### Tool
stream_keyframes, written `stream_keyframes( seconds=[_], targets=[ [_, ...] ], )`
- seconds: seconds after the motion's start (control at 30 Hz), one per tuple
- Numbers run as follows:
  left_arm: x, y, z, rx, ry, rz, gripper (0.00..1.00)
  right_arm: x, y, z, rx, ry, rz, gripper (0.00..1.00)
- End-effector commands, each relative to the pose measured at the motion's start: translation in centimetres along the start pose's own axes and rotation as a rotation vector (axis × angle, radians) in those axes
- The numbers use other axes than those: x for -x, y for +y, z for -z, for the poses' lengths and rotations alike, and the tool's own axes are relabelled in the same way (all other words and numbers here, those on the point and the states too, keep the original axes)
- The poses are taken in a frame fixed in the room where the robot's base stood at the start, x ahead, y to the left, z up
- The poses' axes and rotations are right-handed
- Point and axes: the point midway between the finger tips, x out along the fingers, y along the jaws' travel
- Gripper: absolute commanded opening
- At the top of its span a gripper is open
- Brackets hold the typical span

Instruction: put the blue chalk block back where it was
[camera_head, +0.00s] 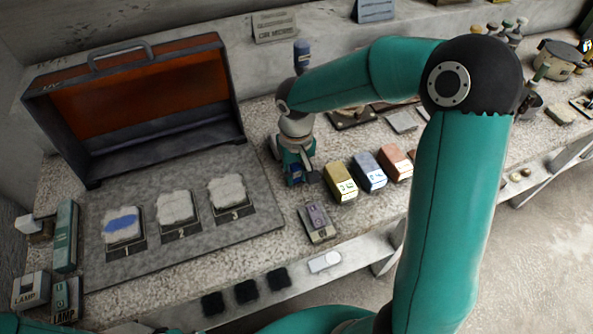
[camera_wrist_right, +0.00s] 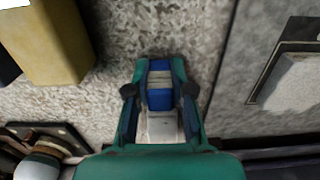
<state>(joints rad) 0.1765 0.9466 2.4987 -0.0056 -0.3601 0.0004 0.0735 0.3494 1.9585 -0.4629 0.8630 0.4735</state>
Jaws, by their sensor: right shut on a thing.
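My right gripper (camera_head: 296,178) is over the counter, between the plaster plates and the row of coloured blocks. In the wrist view its fingers (camera_wrist_right: 159,82) are shut on the blue chalk block (camera_wrist_right: 159,98), which has a pale band around it. In the head view only a bit of blue shows between the fingers. I cannot tell whether the block touches the counter. Plate 1 (camera_head: 123,225) bears a blue smear; plate 2 (camera_head: 175,207) and plate 3 (camera_head: 227,192) are bare white. My left gripper is not in view.
A yellow block (camera_head: 341,182), a blue-grey block (camera_head: 368,171) and a red-brown block (camera_head: 394,162) stand right of my gripper. A grey device (camera_head: 318,221) lies in front. An open case (camera_head: 140,105) stands behind the grey board (camera_head: 200,246). A dark blue bottle (camera_head: 302,55) stands behind my wrist.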

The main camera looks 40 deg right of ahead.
Motion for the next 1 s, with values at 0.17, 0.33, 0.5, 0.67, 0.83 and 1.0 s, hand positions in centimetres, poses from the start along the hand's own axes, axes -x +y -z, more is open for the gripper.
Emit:
stream_keyframes(
  seconds=[0.17,0.33,0.5,0.67,0.83,1.0],
  targets=[
    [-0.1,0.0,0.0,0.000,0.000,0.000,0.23,0.0,0.0,0.0,0.000,0.000,0.000,0.47],
    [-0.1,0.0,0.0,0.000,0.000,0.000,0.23,0.0,0.0,0.0,0.000,0.000,0.000,0.47],
    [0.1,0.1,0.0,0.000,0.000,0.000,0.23,0.2,0.0,0.0,0.000,0.000,0.000,0.47],
    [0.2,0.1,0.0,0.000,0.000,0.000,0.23,1.5,0.0,0.1,0.000,0.004,0.000,0.47],
    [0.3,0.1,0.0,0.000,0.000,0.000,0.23,4.6,-0.1,0.1,0.000,0.006,0.001,0.47],
    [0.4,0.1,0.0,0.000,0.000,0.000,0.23,8.1,-0.1,0.1,0.001,0.005,0.001,0.47]
  ],
)
